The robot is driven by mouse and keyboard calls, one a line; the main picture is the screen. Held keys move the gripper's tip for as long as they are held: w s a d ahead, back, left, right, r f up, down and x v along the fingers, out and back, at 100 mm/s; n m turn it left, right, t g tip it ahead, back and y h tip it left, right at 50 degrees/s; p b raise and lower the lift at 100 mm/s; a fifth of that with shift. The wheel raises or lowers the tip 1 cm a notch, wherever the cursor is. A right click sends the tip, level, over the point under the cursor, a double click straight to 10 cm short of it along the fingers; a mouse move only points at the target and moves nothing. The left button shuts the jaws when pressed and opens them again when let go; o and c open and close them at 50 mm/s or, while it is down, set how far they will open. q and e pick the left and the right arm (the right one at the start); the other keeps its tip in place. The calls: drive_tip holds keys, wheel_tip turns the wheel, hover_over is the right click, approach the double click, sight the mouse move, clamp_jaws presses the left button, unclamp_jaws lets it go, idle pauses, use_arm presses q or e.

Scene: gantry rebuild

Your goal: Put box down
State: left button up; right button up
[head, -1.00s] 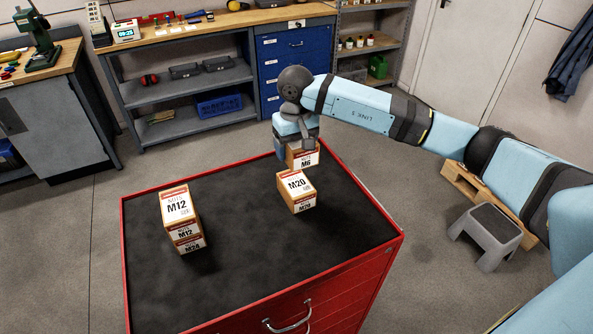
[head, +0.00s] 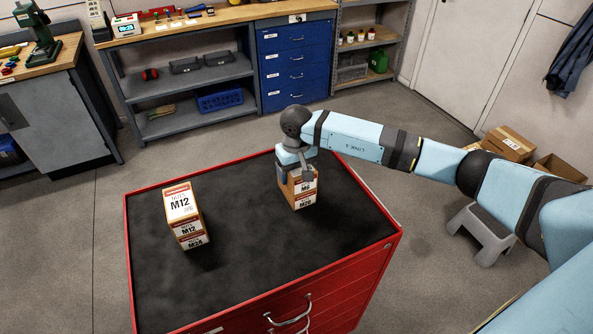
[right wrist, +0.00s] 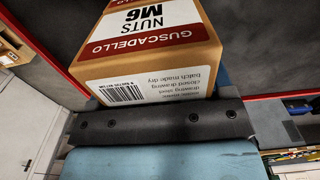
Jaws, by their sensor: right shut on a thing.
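The M6 nuts box (head: 305,185), brown card with a white and dark red label, is in my right gripper (head: 302,172) in the head view. It is directly over the M20 box (head: 305,203) on the red cabinet's black top (head: 250,255). No gap shows between the two boxes, but I cannot tell whether they touch. In the right wrist view the M6 box (right wrist: 150,45) sits against the dark gripper part (right wrist: 150,122). The far finger is hidden. My left gripper is in neither view.
An M12 box (head: 181,203) stands on an M24 box (head: 194,242) at the left of the cabinet top. The mat between the stacks and at the front is clear. A grey step stool (head: 482,235) stands on the floor to the right.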

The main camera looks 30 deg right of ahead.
drive_tip(key=shift+f, duration=0.15)
drive_tip(key=o, duration=1.2)
drive_tip(key=shift+r, duration=0.4)
wheel_tip(320, 180, up, 11)
drive_tip(key=b, duration=0.3)
drive_tip(key=shift+f, duration=0.2)
drive_tip(key=shift+r, duration=0.5)
drive_tip(key=shift+s+f, duration=0.1)
